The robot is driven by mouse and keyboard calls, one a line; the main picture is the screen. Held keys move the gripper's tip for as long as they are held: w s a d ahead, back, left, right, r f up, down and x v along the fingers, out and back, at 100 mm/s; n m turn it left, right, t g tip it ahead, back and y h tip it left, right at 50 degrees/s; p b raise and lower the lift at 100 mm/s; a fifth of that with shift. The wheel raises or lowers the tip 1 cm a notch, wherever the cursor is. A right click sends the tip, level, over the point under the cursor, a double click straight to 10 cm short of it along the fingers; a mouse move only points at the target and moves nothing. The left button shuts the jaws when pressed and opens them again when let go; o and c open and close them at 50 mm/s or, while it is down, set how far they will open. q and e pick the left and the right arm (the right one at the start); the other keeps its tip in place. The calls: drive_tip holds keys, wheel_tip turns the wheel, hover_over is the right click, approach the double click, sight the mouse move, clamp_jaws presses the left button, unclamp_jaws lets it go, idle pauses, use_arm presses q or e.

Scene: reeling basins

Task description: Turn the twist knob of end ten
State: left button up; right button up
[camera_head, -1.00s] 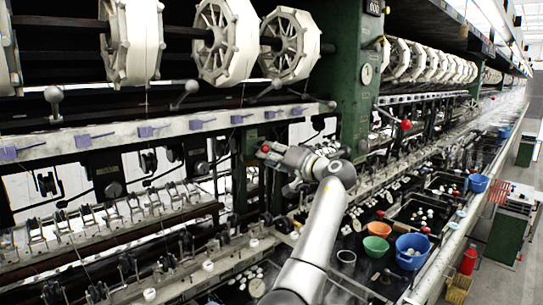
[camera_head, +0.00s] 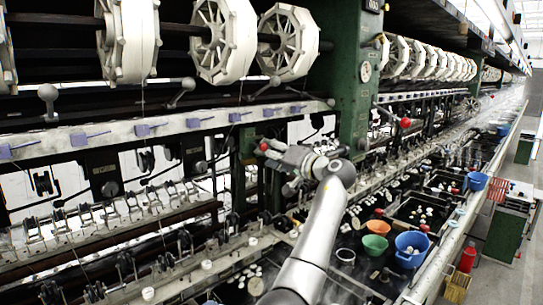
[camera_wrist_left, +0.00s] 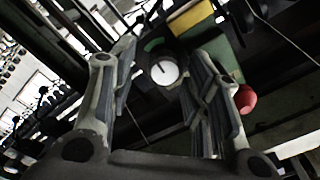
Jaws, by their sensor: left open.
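A round white-faced knob (camera_wrist_left: 164,71) with a dark pointer line shows between the fingers in the left wrist view. It sits on a dark mount, below a green and a yellow part. I cannot read a number to tell which end it belongs to. My left gripper (camera_wrist_left: 165,62) is open, one finger on each side of the knob in the picture, with no clear contact. In the head view my left gripper (camera_head: 277,151) is at the machine frame, beside the green post, and it hides the knob there. My right gripper is not in view.
A red ball (camera_wrist_left: 245,98) is close to the right finger in the wrist view. A white rail (camera_head: 180,124) with blue-grey levers runs above the gripper. White reels (camera_head: 288,44) hang higher. Blue bowl (camera_head: 411,249) and green bowl (camera_head: 375,245) stand by the basins at right.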

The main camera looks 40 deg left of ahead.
use_arm(q)
drive_tip(key=d, duration=0.8)
drive_tip(key=shift+s, duration=0.3)
drive_tip(key=shift+f, duration=0.1)
